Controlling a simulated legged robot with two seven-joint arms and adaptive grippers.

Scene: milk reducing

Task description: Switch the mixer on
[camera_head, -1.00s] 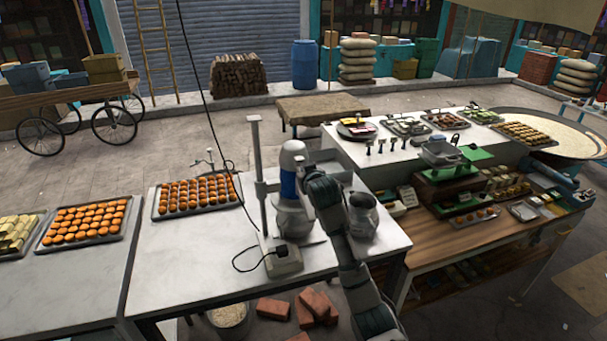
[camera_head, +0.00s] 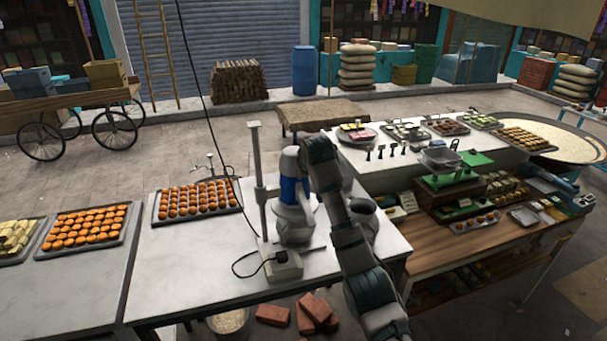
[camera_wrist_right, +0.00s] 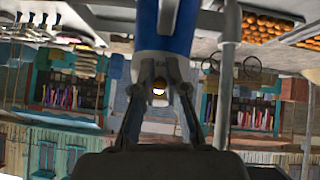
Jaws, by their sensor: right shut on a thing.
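The mixer (camera_head: 291,190) stands on the white table, upright, with a white top, a blue band and a white lower body beside a grey post. Its box base (camera_head: 283,266) with a black cable is in front. My right arm comes up from the lower right to the mixer's upper part; its fingertips are hidden in the head view. In the right wrist view, my right gripper (camera_wrist_right: 161,88) has its fingers on both sides of the mixer's white end, just below the blue band (camera_wrist_right: 167,30). A small bright spot shows between them. My left gripper is out of view.
A metal pot (camera_head: 362,207) is partly hidden behind my right arm. A tray of orange sweets (camera_head: 196,216) lies left of the mixer on the white table (camera_head: 190,270). A wooden counter (camera_head: 440,262) with goods stands to the right.

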